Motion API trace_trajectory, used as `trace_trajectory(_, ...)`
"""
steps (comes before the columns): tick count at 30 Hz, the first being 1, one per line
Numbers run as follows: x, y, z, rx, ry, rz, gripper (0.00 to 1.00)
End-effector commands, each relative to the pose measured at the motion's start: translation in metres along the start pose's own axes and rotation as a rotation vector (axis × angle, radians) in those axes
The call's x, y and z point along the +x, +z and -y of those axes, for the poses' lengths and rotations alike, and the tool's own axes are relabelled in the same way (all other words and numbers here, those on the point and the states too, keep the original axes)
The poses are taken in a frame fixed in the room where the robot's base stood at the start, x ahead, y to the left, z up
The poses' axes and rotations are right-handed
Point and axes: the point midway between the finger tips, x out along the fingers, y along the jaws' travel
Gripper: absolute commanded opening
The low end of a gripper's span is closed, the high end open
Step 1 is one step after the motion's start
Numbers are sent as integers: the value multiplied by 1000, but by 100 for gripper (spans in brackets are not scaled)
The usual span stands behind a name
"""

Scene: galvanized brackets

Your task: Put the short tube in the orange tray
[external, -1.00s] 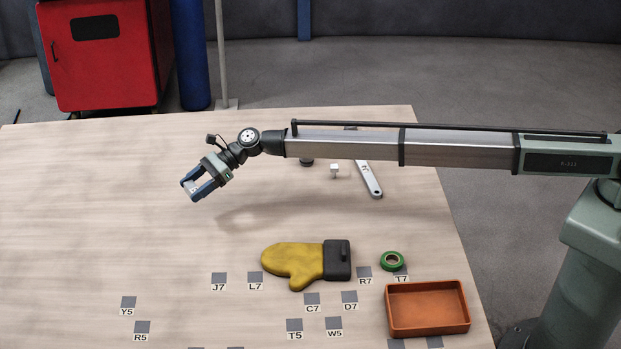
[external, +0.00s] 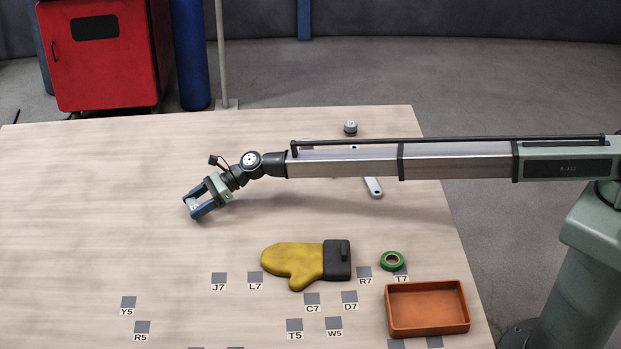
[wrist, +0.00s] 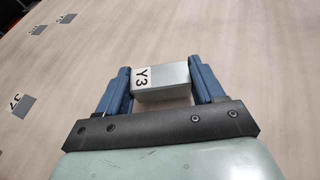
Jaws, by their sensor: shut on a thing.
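A short grey square-section metal piece marked Y3 (wrist: 175,77), which I take as the short tube, sits between the blue fingers of my gripper (wrist: 160,70) in the wrist view. The fingers are shut on it from both sides. In the external view my gripper (external: 192,208) is over the left-middle part of the table and appears raised above it. The orange tray (external: 428,311) lies at the table's front right, well right of and nearer than my gripper. It looks empty.
A yellow mitt (external: 292,264) with a dark cuff and a green tape roll (external: 393,261) lie between my gripper and the tray. A wrench-like metal tool (external: 373,188) is partly hidden under my arm. A small round part (external: 351,128) stands behind it. Several grey labelled squares mark the front.

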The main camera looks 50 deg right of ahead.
Motion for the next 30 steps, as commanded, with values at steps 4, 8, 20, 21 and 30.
trace_trajectory(4,7,-16,0,1,1,0,36)
trace_trajectory(8,7,-17,0,0,0,0,36)
trace_trajectory(20,8,-19,0,0,1,0,78)
trace_trajectory(21,8,-20,0,0,1,0,82)
trace_trajectory(30,8,-19,0,0,1,0,93)
